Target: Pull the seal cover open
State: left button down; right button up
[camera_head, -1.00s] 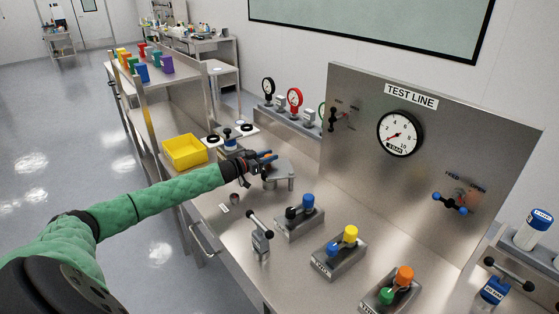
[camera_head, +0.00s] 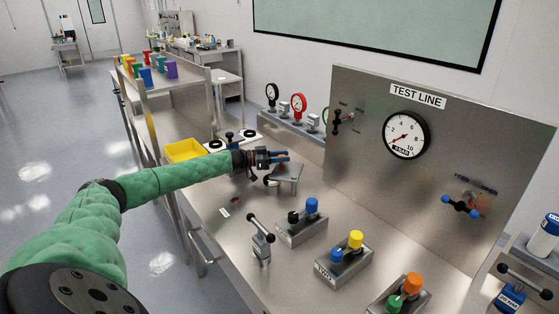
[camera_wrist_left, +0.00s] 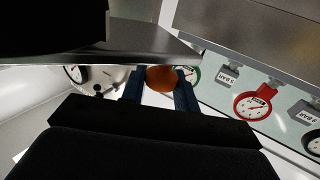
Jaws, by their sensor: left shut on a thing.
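The seal cover appears to be the flat metal plate (camera_head: 287,173) on the bench, left of the test panel. Its edge also seems to show as a metal slab (camera_wrist_left: 150,42) in the left wrist view. My left gripper (camera_head: 278,158) is at this plate, with its blue fingers on either side of an orange-brown round knob (camera_wrist_left: 161,78). It is shut on the knob. A round part (camera_head: 271,182) shows partly below the plate. The gripper and arm hide some of the cover, so its opening angle is unclear. My right gripper is in neither view.
The test panel (camera_head: 450,130) with its gauge stands to the right. Valve blocks with blue (camera_head: 311,205), yellow and orange knobs stand nearer. A yellow bin (camera_head: 184,150) lies behind my arm. Several gauges (camera_head: 298,104) stand beyond.

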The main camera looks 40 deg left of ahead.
pick_arm(q)
jog(key=shift+w+d+f+m+g+h, duration=0.1)
jog(key=shift+w+m+g+h, duration=0.1)
jog(key=shift+m+g+h, duration=0.15)
dwell(0.3)
jog(key=c, duration=1.1)
grip_release()
jog(key=v, duration=0.7)
jog(key=shift+s+a, duration=0.25)
